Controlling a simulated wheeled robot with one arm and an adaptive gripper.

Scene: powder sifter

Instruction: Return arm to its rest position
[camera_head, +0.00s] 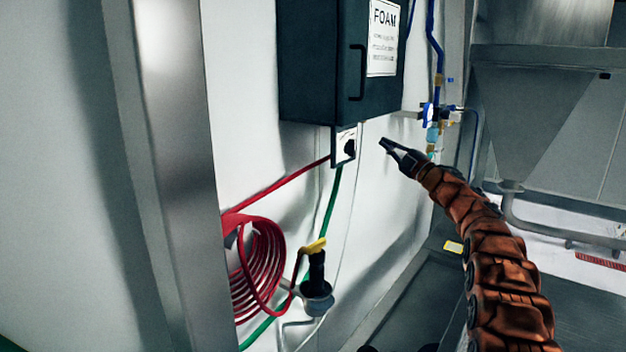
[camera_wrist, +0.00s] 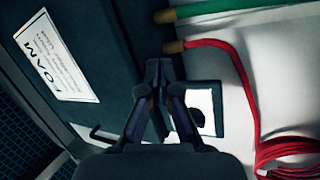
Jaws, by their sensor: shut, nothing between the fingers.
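My gripper (camera_head: 384,145) is at the end of my orange-sleeved arm, which reaches in from the lower right in the head view. Its fingers are shut with nothing between them. It points left, toward a small white switch plate with a black knob (camera_head: 349,147) below the dark foam cabinet (camera_head: 335,60). In the head view a gap shows between the fingertips and the knob. In the wrist view my gripper (camera_wrist: 158,68) is also shut, in front of the switch plate (camera_wrist: 207,105) and partly covering it. The knob (camera_wrist: 209,121) shows just right of the fingers.
A coiled red hose (camera_head: 262,265) hangs on the wall, with a black and yellow spray nozzle (camera_head: 316,275) beside it. A blue pipe and valve (camera_head: 428,112) run behind my gripper. A metal hopper (camera_head: 530,110) stands at the right.

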